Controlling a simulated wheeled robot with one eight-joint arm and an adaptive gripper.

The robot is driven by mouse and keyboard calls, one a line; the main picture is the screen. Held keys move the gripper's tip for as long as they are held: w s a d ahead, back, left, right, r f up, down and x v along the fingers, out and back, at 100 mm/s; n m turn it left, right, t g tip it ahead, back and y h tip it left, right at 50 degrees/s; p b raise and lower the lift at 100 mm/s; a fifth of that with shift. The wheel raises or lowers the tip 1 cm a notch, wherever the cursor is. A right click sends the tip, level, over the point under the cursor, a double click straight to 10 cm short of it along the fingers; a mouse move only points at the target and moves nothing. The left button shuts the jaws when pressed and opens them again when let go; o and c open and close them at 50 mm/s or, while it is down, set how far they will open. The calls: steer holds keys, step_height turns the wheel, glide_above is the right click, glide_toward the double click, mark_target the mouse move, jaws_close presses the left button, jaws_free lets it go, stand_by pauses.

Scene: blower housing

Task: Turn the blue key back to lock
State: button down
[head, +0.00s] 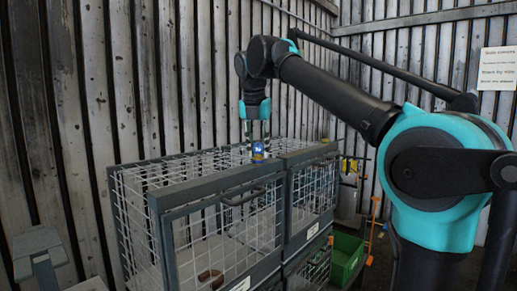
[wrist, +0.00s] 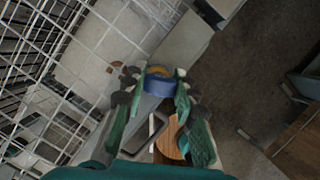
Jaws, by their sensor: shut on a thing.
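The blue key (head: 258,150) is at the top front edge of the wire cage (head: 178,196), near the middle of the cage row. My gripper (head: 257,143) points down from above, with its fingers on either side of the key. In the wrist view the blue key (wrist: 159,86) sits between the green finger pads of my gripper (wrist: 160,92), with a yellow-orange part just beyond it. My gripper is shut on the key. The fingers cover parts of it, and I cannot tell the key's turned angle or see a keyhole.
A dark handle (head: 243,197) is on the cage front, left of the key. A brown curved object (head: 211,278) lies inside the cage. A green crate (head: 345,258) stands low at the right. A corrugated wall with a paper sign (head: 497,68) is behind.

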steer(key=n+y, duration=0.1)
steer(key=n, duration=0.3)
steer(key=shift+n, duration=0.4)
steer(key=c, duration=1.1)
jaws_free()
steer(key=shift+r, duration=0.1)
steer(key=v, duration=1.2)
steer(key=shift+d, duration=0.2)
